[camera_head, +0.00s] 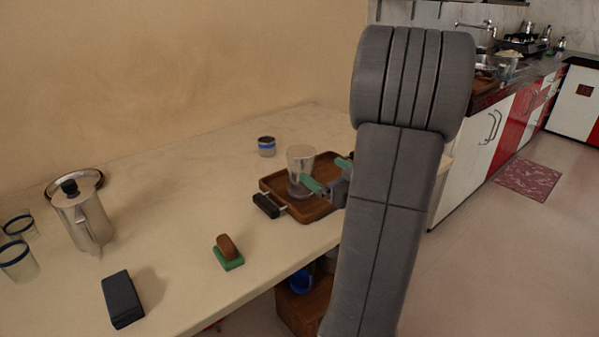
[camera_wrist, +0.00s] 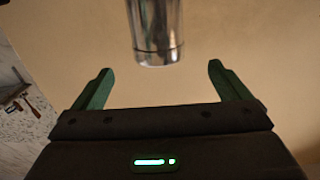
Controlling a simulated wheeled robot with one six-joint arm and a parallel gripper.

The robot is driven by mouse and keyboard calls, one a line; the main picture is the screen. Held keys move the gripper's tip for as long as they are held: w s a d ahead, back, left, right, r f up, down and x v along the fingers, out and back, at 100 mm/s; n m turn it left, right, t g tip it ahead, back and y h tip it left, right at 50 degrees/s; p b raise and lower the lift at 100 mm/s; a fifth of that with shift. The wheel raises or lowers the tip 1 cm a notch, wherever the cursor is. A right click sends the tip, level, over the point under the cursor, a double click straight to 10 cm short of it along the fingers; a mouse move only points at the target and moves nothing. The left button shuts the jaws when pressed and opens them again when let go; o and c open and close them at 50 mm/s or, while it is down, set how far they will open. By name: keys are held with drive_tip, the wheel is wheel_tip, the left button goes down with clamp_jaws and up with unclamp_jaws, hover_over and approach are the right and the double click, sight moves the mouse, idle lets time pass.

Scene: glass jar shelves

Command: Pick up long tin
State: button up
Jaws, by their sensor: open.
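I cannot tell for sure which thing is the long tin. A tall, clear-looking cylinder (camera_head: 300,165) stands upright on the wooden tray (camera_head: 316,212). In the wrist view, a shiny grey cylinder (camera_wrist: 155,30) shows at the top centre, cut off by the frame edge; it seems to be the same thing. My gripper (camera_head: 328,174) is open, with its green fingers beside the tall cylinder in the head view. In the wrist view, my gripper (camera_wrist: 160,67) has a wide, empty gap, and the cylinder lies beyond the fingertips, roughly between them. My arm hides the tray's right side.
A small can with a blue band (camera_head: 267,146) stands behind the tray. A dark case (camera_head: 122,298), a brown-and-green brush-like thing (camera_head: 228,252), a steel jug (camera_head: 83,218) and two glasses (camera_head: 18,262) are to the left. The table (camera_head: 190,190) is clear between them.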

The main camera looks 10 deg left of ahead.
sight(301, 155)
drive_tip(key=b+x, duration=0.1)
drive_tip(key=x, duration=0.9)
drive_tip(key=shift+w, duration=0.15)
drive_tip(key=c, duration=1.3)
drive_tip(key=shift+o, duration=0.2)
drive_tip(key=shift+r, duration=0.15)
